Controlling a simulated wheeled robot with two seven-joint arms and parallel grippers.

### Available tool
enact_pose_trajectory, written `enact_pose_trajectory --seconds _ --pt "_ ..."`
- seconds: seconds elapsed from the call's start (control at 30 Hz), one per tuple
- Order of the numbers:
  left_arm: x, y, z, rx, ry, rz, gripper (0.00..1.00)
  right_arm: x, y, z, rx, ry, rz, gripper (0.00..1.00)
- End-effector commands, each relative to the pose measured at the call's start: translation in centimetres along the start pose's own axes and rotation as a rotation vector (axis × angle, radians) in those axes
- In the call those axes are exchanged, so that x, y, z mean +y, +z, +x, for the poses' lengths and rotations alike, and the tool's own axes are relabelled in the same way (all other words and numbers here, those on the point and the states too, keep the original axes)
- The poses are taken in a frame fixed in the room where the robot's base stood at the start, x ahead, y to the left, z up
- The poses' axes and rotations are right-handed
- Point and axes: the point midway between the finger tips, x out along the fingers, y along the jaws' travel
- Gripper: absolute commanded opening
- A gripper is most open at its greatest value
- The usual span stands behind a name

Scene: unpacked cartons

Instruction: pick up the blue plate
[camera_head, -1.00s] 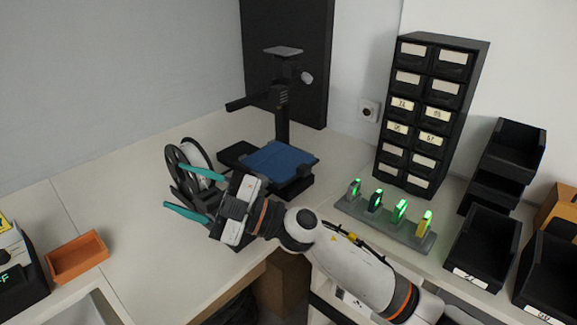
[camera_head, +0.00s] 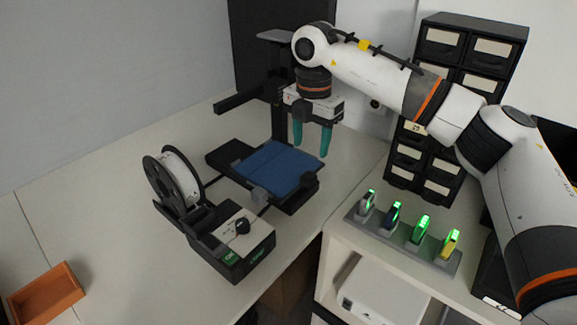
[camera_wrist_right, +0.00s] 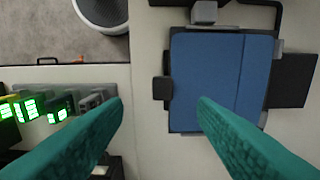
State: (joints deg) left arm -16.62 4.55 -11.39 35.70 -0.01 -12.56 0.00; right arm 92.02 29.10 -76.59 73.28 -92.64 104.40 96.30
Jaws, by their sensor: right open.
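The blue plate (camera_head: 277,167) lies flat on the bed of a black 3D printer on the counter. In the right wrist view the plate (camera_wrist_right: 205,75) fills the area right of centre, a line running across it. My right gripper (camera_head: 312,152) points down above the far right side of the printer, its teal fingers apart and empty. In the right wrist view its fingers (camera_wrist_right: 160,105) are spread, the right one overlapping the plate's near edge in the picture. I see no contact with the plate. My left gripper is not in view.
The printer's post (camera_head: 280,115) and side arm (camera_head: 240,102) stand close to my right gripper. A white filament spool (camera_head: 180,178) and control box (camera_head: 235,240) sit in front. A lit charger rack (camera_head: 405,237) and black drawer cabinet (camera_head: 440,185) are right. An orange tray (camera_head: 45,292) is left.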

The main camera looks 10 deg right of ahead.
Motion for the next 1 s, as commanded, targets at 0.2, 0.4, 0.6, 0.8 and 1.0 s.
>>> enact_pose_trajectory --seconds 0.2,0.4,0.6,0.8,1.0 --pt "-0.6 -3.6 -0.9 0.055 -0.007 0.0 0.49 0.0 0.1 2.9 -0.002 -0.001 -0.002 0.53" --pt "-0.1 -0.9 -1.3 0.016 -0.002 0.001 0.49 0.0 0.0 4.5 -0.004 0.001 -0.003 0.53" --pt "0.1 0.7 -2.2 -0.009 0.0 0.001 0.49 -0.1 -0.1 7.5 -0.004 -0.001 -0.003 0.53" --pt "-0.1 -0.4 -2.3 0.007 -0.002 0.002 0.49 -0.2 -0.1 8.5 -0.002 -0.005 -0.003 0.53" --pt "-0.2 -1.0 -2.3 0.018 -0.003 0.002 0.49 -0.2 -0.1 8.5 -0.003 -0.004 -0.003 0.43"
